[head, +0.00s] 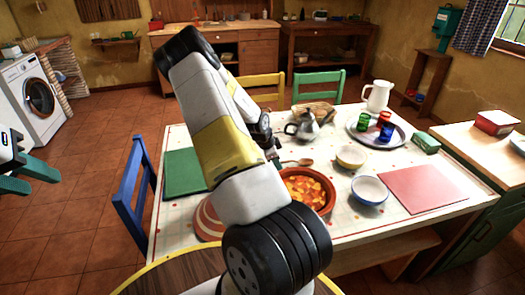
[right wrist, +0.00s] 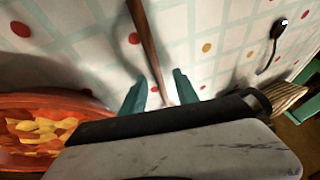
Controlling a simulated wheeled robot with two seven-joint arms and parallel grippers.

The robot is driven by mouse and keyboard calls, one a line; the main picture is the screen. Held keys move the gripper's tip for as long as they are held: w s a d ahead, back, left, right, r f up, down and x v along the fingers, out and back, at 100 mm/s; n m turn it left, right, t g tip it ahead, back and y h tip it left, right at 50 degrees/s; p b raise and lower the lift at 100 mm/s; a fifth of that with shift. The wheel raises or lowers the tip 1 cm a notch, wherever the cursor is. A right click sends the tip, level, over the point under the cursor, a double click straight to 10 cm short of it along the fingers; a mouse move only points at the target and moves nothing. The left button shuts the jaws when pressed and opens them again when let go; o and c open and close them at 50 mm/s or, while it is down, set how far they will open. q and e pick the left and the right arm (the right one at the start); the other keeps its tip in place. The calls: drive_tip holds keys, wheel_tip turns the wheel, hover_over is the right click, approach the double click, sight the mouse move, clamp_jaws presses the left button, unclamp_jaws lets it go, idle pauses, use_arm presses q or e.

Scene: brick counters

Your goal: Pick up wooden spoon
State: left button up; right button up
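The wooden spoon (head: 304,162) lies on the tablecloth behind the orange-brown stew dish (head: 305,188) in the head view. In the right wrist view its brown handle (right wrist: 148,42) runs down toward the gap between my right gripper's teal fingers (right wrist: 160,92). These fingers are apart, one on each side of the handle's line, and I see no clear contact. The spoon's lower end is hidden by the gripper body in that view. In the head view my right arm hides most of the right gripper (head: 273,155). My left gripper (head: 44,182) is open and empty at the left edge, away from the table.
A moka pot (head: 304,127) and a basket (head: 316,108) stand behind the spoon. A yellow bowl (head: 350,157) and a blue-rimmed bowl (head: 368,190) are to its right. A dark spoon-shaped thing (right wrist: 272,45) shows at right in the right wrist view. A blue chair (head: 133,198) stands at left.

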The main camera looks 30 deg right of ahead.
drive_tip(key=shift+c, duration=0.3)
clamp_jaws()
